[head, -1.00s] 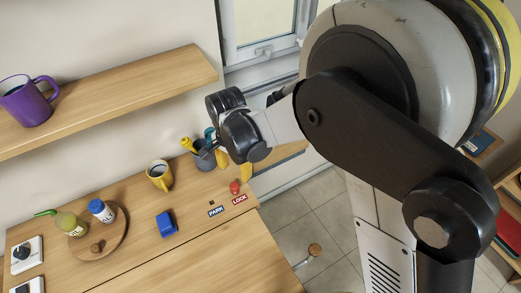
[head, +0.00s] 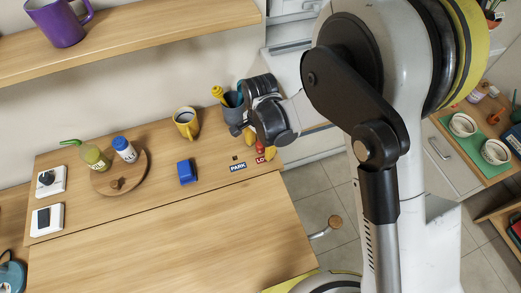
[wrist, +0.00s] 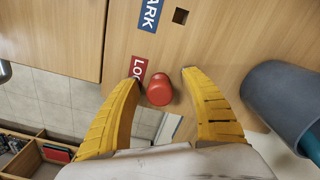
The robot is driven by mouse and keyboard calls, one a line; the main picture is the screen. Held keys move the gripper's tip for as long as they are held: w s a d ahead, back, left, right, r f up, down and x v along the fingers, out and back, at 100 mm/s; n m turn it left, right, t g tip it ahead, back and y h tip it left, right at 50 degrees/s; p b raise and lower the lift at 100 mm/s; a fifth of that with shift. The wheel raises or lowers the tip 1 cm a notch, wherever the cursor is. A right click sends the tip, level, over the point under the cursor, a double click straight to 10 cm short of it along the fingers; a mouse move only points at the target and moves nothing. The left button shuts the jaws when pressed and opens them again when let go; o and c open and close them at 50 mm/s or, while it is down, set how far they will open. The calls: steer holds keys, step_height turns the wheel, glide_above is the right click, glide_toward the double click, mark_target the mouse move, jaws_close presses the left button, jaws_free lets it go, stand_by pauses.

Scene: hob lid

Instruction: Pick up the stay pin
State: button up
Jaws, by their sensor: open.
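The stay pin, a red pin with a rounded head (wrist: 159,91), stands beside the red LOCK label (wrist: 138,68) in the wrist view. In the head view the red pin (head: 260,147) is partly hidden by my gripper. My gripper (wrist: 161,80) is open, with one yellow finger on each side of the pin; visible gaps separate them from its head. In the head view my gripper (head: 260,146) is low over the back right of the worktop. A small dark square hole (wrist: 180,16) is by the blue PARK label (wrist: 150,14).
A grey-blue cup (wrist: 275,100) with utensils stands close to my right finger in the wrist view. A yellow mug (head: 186,122), a blue block (head: 187,172) and a round wooden tray (head: 133,182) are farther left. A shelf (head: 140,42) hangs above.

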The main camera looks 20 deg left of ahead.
steer(key=shift+r, duration=0.1)
jaws_close()
step_height(320, 180, up, 11)
steer(key=p, duration=0.5)
steer(key=shift+r, duration=0.2)
